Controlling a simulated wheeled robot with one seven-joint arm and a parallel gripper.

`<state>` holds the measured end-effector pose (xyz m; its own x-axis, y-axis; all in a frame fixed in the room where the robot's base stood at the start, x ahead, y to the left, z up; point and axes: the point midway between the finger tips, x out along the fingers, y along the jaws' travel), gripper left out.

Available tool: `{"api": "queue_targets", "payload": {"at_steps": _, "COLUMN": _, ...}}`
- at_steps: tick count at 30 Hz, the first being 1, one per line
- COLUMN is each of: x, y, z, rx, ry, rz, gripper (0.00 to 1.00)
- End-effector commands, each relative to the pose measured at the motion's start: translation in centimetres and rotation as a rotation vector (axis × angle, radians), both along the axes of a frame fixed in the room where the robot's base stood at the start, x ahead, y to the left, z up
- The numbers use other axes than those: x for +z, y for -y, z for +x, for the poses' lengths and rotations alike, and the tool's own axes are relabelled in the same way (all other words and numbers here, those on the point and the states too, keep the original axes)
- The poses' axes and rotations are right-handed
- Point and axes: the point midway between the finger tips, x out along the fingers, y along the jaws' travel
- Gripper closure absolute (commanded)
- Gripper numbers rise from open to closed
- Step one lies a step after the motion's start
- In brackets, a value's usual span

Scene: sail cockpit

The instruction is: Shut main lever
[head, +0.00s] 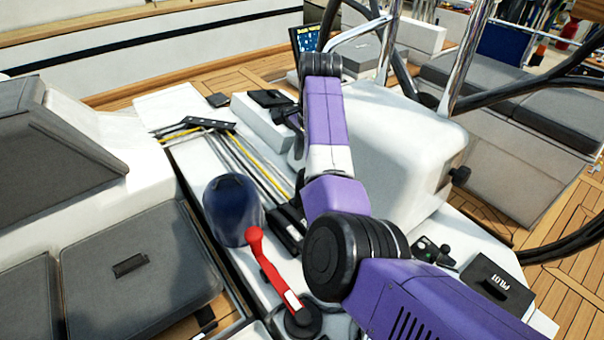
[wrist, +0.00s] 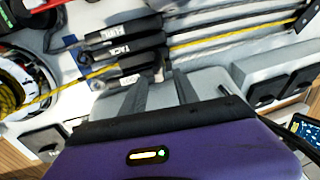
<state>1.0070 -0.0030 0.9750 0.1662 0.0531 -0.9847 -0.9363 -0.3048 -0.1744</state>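In the wrist view a bank of dark rope clutches lies beyond my fingers, its levers side by side with small labels. The upper label is blurred and may read MAIN, so I take that as the main lever (wrist: 112,32). The lever below it reads TACK (wrist: 130,50); the lowest lever (wrist: 135,72) has an unclear label. I cannot tell whether the levers are raised or flat. My gripper (wrist: 161,82) is open and empty, its two fingers apart just short of the lowest lever. In the head view the clutches (head: 286,230) are partly hidden by my arm.
A red winch handle (head: 268,267) and a blue-covered winch (head: 231,209) stand near the clutches. Lines (head: 252,165) run along the white deck. A white console (head: 385,150) is right of my arm. A PILOT box (head: 497,283) sits at the lower right.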

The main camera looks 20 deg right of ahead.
Motion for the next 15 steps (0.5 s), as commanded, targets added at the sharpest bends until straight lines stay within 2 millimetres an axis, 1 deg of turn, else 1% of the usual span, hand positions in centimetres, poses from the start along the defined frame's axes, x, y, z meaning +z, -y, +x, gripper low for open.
{"api": "queue_targets", "payload": {"at_steps": 3, "x": -1.9, "y": -0.1, "z": 0.2, "rx": 0.001, "ry": -0.005, "rz": 0.002, "gripper": 0.64}}
{"api": "queue_targets", "payload": {"at_steps": 9, "x": -4.7, "y": -0.2, "z": 0.7, "rx": -0.001, "ry": -0.003, "rz": 0.001, "gripper": 0.64}}
{"api": "queue_targets", "payload": {"at_steps": 15, "x": -6.0, "y": -0.3, "z": 0.9, "rx": -0.001, "ry": -0.002, "rz": 0.002, "gripper": 0.64}}
